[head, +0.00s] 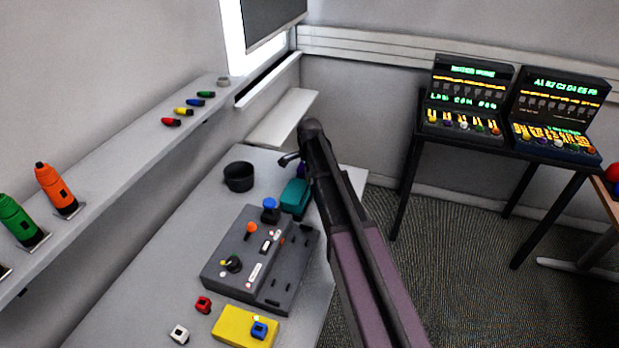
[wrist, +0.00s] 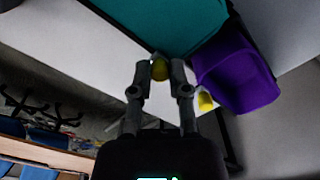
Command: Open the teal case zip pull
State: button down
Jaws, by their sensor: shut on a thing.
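The teal case (head: 294,197) lies on the grey table, beside the far end of the dark control box. It fills the top middle of the wrist view (wrist: 175,20). A yellow zip pull (wrist: 159,71) is at the near edge of the teal case. My gripper (wrist: 160,66) has its two fingertips closed on this pull, one on each side. The fingertips hide part of the pull. How far the zip is open cannot be seen. In the head view my arm covers the area right of the case, and the fingertips cannot be made out.
A purple case (wrist: 237,78) with its own yellow pull (wrist: 206,101) is close to the right of my fingers. The control box (head: 262,262) with knobs, a black round pot (head: 239,177) and a yellow block (head: 232,325) are also on the table.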

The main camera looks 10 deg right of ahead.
aim_at(301, 201)
jog(key=s+a, duration=0.1)
jog(key=s, duration=0.1)
jog(key=s+a, duration=0.2)
jog(key=s, duration=0.1)
jog(key=s+a, duration=0.1)
jog(key=s, duration=0.1)
jog(key=shift+s+a, duration=0.2)
jog(key=shift+s, duration=0.05)
jog(key=c, duration=0.6)
grip_release()
jog(key=shift+w+d, duration=0.1)
jog(key=shift+w, duration=0.1)
